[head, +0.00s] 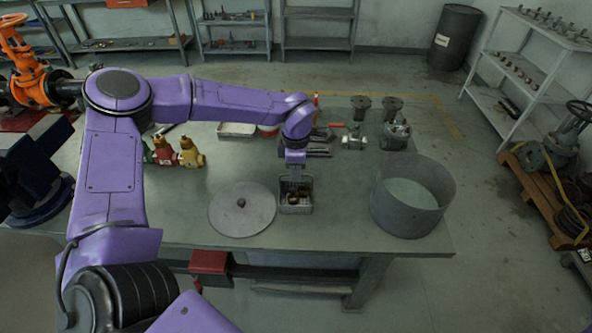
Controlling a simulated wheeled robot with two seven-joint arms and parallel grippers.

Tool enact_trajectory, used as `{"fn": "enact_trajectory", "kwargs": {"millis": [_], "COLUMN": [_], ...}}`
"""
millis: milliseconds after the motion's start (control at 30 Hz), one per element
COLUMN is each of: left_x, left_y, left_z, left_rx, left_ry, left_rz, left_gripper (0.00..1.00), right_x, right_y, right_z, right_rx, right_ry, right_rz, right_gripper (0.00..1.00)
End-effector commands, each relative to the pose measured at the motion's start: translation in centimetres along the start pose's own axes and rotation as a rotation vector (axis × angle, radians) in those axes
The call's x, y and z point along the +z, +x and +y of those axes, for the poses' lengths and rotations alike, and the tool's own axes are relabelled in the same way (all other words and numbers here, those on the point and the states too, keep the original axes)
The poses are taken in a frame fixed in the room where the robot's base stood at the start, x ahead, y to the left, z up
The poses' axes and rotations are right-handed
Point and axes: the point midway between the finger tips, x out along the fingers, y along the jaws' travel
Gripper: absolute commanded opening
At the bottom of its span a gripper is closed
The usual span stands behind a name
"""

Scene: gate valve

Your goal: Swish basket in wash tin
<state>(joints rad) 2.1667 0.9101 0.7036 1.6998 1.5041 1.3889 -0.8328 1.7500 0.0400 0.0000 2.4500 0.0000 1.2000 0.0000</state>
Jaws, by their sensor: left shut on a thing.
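The small wire basket (296,208) is at the middle of the workbench near its front edge, with a few small brownish parts in it. My left gripper (296,180) points down above it and is shut at its top, likely on its handle; the fingertips are small and hard to make out. I cannot tell whether the basket touches the bench. The wash tin (412,212), a wide round grey open tub, stands to the right of the basket, apart from it. Its pale inside shows. My right gripper is not in view.
A round grey lid (242,220) with a knob lies left of the basket. Red and yellow valve bodies (190,152) stand behind it. A white tray (236,129), tools and metal fittings (397,135) are at the back. Bare bench (340,195) lies between basket and tin.

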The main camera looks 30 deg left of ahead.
Motion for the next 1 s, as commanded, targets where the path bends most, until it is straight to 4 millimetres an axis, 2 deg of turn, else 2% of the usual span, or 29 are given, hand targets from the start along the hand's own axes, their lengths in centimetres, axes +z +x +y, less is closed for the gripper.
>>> {"fn": "enact_trajectory", "kwargs": {"millis": [1000], "left_x": [0.0], "left_y": [-5.2], "left_z": [0.0], "left_rx": [0.001], "left_ry": [0.0], "left_rz": [-0.001], "left_gripper": [0.0], "right_x": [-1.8], "right_y": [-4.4], "right_z": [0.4], "right_rx": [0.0], "right_ry": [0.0], "right_rz": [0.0], "right_gripper": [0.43]}}
